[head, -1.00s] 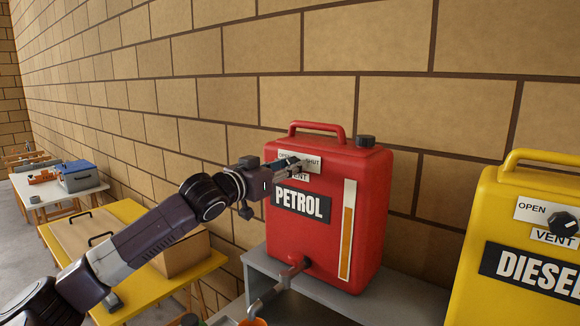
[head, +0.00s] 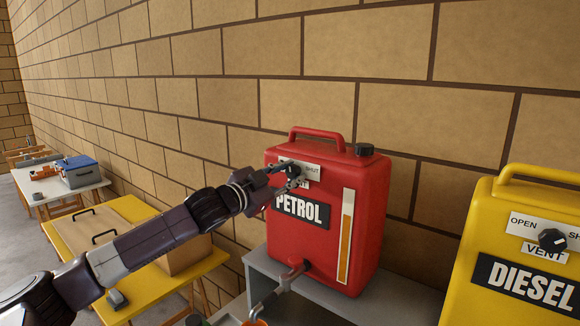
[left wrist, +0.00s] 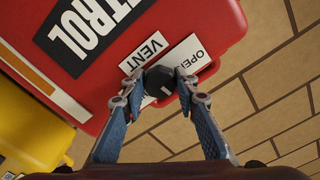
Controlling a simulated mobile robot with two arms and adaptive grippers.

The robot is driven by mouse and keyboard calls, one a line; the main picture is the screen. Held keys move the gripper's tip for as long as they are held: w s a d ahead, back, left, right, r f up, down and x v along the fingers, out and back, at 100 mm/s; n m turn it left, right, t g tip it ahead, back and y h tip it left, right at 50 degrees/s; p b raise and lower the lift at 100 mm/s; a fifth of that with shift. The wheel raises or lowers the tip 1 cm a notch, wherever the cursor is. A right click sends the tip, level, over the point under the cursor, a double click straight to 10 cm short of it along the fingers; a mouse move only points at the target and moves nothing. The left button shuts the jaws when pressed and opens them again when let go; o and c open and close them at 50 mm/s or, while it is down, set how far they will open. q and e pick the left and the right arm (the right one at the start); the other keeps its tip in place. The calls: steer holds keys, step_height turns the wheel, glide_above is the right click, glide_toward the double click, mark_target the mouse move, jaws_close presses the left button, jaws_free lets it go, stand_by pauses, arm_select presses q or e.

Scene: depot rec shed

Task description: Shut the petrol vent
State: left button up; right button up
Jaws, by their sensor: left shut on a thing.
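The red petrol can (head: 370,200) stands on a grey bench against the brick wall. Its vent plate (head: 312,172) shows SHUT at its right end in the head view; OPEN is covered by my gripper there but readable in the left wrist view. My left gripper (head: 283,177) is shut on the black petrol vent knob (left wrist: 158,80), with one finger on each side of it in the left wrist view. My right gripper is not in view.
A yellow diesel can (head: 485,240) with its own vent knob (head: 552,239) stands at the right. A tap (head: 290,277) sticks out low on the petrol can. A yellow table (head: 128,208) with a brown box is at the left; a white table lies beyond.

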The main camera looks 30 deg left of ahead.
arm_select(q)
steer(key=m+p, duration=0.3)
steer(key=m, duration=0.2)
steer(key=shift+r+m, duration=0.1)
steer(key=shift+m, duration=0.2)
steer(key=m+p, duration=0.1)
steer(key=m, duration=0.2)
steer(key=shift+p, duration=0.3)
steer(key=shift+m+p, duration=0.35)
steer(key=shift+m, duration=0.95)
